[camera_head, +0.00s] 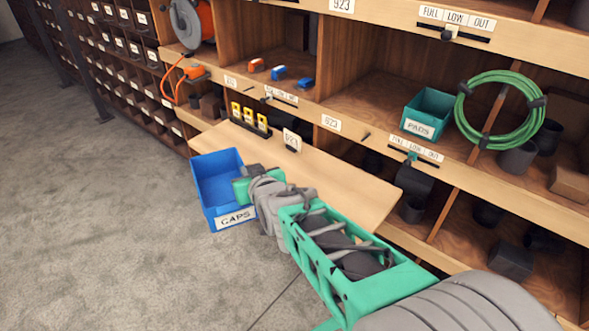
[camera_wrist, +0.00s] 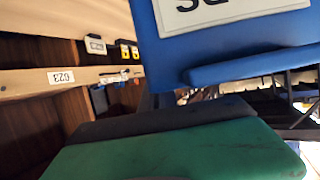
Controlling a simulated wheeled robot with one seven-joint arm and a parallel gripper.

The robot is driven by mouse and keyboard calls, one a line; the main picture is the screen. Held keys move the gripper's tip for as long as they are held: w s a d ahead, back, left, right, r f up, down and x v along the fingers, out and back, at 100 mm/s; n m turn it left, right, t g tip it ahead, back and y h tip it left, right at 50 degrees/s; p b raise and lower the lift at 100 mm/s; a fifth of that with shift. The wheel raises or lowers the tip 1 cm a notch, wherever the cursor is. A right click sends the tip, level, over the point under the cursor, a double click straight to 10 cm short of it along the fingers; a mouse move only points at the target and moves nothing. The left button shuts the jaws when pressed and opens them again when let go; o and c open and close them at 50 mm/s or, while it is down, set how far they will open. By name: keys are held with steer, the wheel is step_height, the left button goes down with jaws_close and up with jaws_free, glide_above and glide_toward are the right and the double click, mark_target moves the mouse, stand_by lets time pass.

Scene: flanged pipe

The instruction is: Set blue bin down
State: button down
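The blue bin (camera_head: 213,178) is upright and looks empty inside. A white label reading CAPS is on its front. It is at the left end of a pull-out wooden board (camera_head: 340,188), overlapping its edge in the head view; I cannot tell whether it touches the board. My gripper (camera_head: 247,187) is at the bin's right side, with a green finger at the rim, and appears shut on it. In the wrist view the bin (camera_wrist: 175,45) fills the top right, beyond a green and dark finger (camera_wrist: 180,150). The finger contact is partly hidden.
The right part of the board is mostly clear. Several yellow items (camera_head: 249,117) and a small label stand (camera_head: 292,140) are at its back edge. A teal PADS bin (camera_head: 427,112) and a green hose coil (camera_head: 500,108) are on the shelf above. Open carpet lies left.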

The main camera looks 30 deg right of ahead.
steer(key=s+d+f+m+h+b, duration=0.1)
steer(key=d+f+b, duration=0.1)
steer(key=d, duration=0.6)
steer(key=s+d+f+m+g+h+b, duration=0.1)
steer(key=s+d+m+h+b, duration=0.15)
steer(key=d, duration=0.45)
steer(key=s+d+f+m+h+b, duration=0.1)
steer(key=d+f+b, duration=0.15)
steer(key=d, duration=0.55)
steer(key=shift+n, duration=0.35)
steer(key=d+f, duration=0.4)
steer(key=w+d+f+p, duration=0.1)
steer(key=d+f, duration=0.3)
steer(key=d+f+p, duration=0.1)
steer(key=d+f, duration=0.3)
steer(key=shift+w, duration=0.4)
